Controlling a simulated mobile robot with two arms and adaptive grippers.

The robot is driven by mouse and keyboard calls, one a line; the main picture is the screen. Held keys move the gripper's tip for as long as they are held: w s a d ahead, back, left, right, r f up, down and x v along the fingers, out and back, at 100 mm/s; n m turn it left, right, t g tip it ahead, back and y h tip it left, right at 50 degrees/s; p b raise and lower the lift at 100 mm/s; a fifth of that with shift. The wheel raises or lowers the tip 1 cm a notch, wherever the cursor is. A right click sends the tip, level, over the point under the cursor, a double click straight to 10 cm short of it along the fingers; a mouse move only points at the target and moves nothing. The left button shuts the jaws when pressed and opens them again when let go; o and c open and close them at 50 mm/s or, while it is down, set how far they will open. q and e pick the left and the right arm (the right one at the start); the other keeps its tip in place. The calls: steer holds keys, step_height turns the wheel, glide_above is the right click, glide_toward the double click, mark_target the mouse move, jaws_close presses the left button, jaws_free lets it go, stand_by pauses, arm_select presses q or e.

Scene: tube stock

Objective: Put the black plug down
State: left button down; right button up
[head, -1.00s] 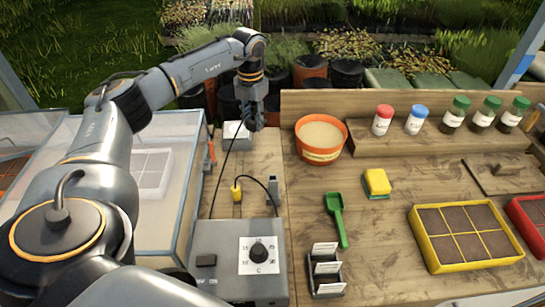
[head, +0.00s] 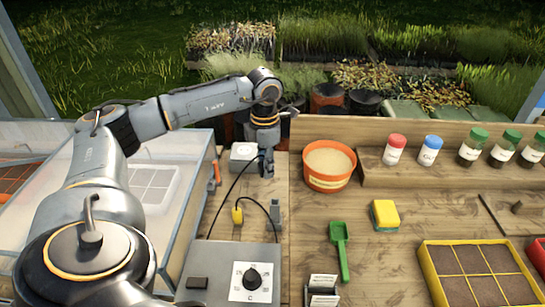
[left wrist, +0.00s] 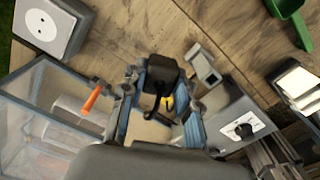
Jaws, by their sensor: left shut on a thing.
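My left gripper (head: 266,165) hangs over the back of the bench, right of the socket box (head: 243,152). In the left wrist view my left gripper (left wrist: 160,95) is shut on the black plug (left wrist: 165,72), whose dark body shows between the fingers. In the head view the plug is mostly hidden by the gripper. A black cable (head: 226,196) runs from the gripper down toward the grey control box (head: 232,268). The socket box, with its round white outlet, also shows in the left wrist view (left wrist: 52,30), apart from the plug. My right gripper is out of view.
An orange pot (head: 328,183) is to the right. A clear-walled case (head: 190,205) and an orange-handled tool (head: 217,172) are to the left.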

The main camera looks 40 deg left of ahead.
arm_select(q)
steer(key=w+a+f+b, duration=0.1)
steer(key=w+a+f, duration=0.1)
steer(key=w, duration=0.2)
steer(key=b, duration=0.5)
glide_above(272, 181)
step_height(272, 181, down, 6)
steer(key=shift+r, duration=0.2)
steer(key=shift+w+f+b, duration=0.1)
steer(key=shift+f+b, duration=0.2)
steer(key=shift+b, duration=0.2)
step_height(272, 181, down, 3)
steer(key=b, duration=0.3)
steer(key=shift+a, duration=0.1)
steer(key=shift+r, duration=0.15)
steer(key=shift+f, duration=0.6)
steer(key=c, duration=1)
jaws_free()
